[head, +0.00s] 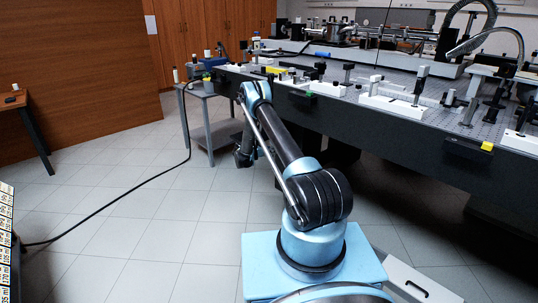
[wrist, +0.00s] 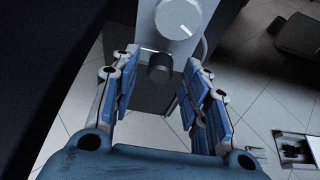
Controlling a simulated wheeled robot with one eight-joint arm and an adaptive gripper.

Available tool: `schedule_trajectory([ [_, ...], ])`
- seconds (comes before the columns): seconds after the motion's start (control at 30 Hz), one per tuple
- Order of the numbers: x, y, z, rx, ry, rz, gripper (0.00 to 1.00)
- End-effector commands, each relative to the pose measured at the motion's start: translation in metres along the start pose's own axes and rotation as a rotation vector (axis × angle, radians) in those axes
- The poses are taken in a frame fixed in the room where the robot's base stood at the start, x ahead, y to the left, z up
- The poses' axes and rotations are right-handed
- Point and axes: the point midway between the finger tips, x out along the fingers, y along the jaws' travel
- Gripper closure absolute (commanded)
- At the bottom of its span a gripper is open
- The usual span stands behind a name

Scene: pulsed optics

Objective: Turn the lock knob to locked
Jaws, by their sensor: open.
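In the wrist view, a grey box (wrist: 150,25) carries a large pale round dial (wrist: 177,18) at the top and a smaller dark knob (wrist: 159,68) below it. I cannot read any label, so I cannot tell which of the two is the lock knob. My gripper (wrist: 160,76) is open, with one blue-padded finger on each side of the dark knob. Gaps show between the knob and both fingers. The head view shows my arm reaching toward the bench, but the box and knob cannot be made out there.
A long optical bench (head: 410,125) with many mounted parts runs along the right. A small grey cart (head: 222,134) stands at its far end. A black cable (head: 108,205) crosses the tiled floor. Open floor lies to the left of my arm.

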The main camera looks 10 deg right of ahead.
Motion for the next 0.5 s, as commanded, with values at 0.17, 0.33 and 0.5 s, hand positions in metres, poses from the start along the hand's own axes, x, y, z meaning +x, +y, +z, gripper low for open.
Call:
schedule_trajectory([
  [0.17,0.0017,0.0001,-0.0001,0.000,0.000,0.000,0.58],
  [0.33,0.0015,0.0001,-0.0001,0.000,0.000,0.000,0.69],
  [0.5,0.0015,0.0001,-0.0001,0.000,0.000,0.000,1.00],
])
